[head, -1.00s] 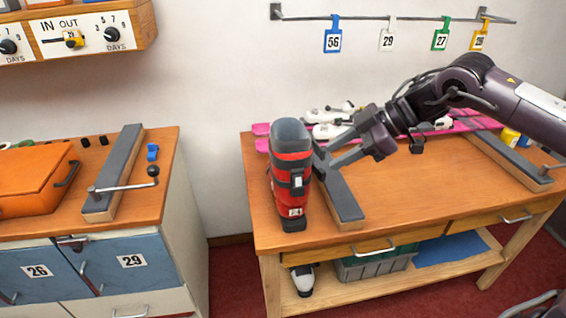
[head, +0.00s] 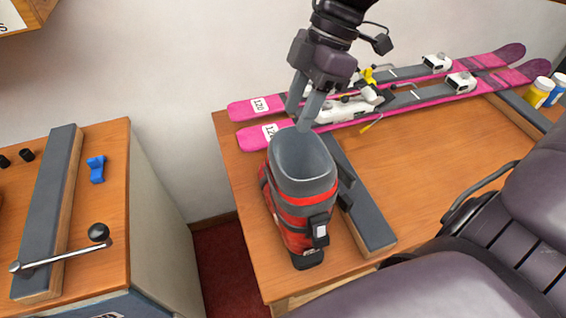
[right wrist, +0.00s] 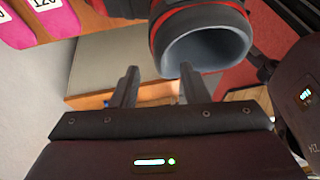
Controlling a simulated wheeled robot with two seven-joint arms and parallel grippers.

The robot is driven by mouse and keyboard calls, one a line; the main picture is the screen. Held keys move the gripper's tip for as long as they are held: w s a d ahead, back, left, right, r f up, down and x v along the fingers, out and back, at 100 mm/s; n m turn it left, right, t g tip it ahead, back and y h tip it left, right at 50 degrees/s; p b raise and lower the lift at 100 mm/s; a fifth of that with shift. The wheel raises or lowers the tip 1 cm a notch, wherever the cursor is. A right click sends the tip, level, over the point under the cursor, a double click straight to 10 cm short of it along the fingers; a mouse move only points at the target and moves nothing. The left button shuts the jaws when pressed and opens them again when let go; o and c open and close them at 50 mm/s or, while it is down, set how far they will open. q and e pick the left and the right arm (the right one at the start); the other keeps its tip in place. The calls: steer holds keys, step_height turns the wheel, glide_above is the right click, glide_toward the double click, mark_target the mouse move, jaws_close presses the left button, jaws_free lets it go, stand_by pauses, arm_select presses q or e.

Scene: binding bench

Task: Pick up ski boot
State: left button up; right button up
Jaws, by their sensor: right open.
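The ski boot (head: 296,205), red and dark grey with a grey cuff, stands upright on the left part of the wooden bench. It is beside a grey-topped bar (head: 368,225). My right gripper (head: 303,112) is open at the far side of the boot's cuff, its fingers pointing down towards the rim. In the right wrist view, the gripper's two fingers (right wrist: 158,88) are apart with nothing between them. The boot's open cuff (right wrist: 205,45) lies just beyond the right-hand finger; whether they touch is unclear. My left gripper is out of view.
Pink skis (head: 400,97) with white bindings lie along the back of the bench (head: 430,150). Small bottles (head: 540,92) stand at the far right. A second bench with a grey bar (head: 48,205) and crank handle (head: 98,233) is at left, across a gap. My arm covers the lower right.

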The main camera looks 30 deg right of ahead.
mark_target(289, 143)
steer(key=shift+w+f, duration=0.1)
steer(key=shift+w, duration=0.15)
steer(key=shift+f, duration=0.25)
steer(key=x, duration=0.2)
steer(key=shift+s+a+f, duration=0.15)
steer(key=shift+s+f, duration=0.1)
steer(key=x, duration=0.1)
steer(key=p+x, duration=0.1)
steer(key=x, duration=0.1)
steer(key=shift+d+f, duration=0.2)
steer(key=shift+f, duration=0.25)
steer(key=shift+a+f, duration=0.2)
steer(key=shift+f, duration=0.15)
jaws_close()
steer(key=shift+r, duration=0.1)
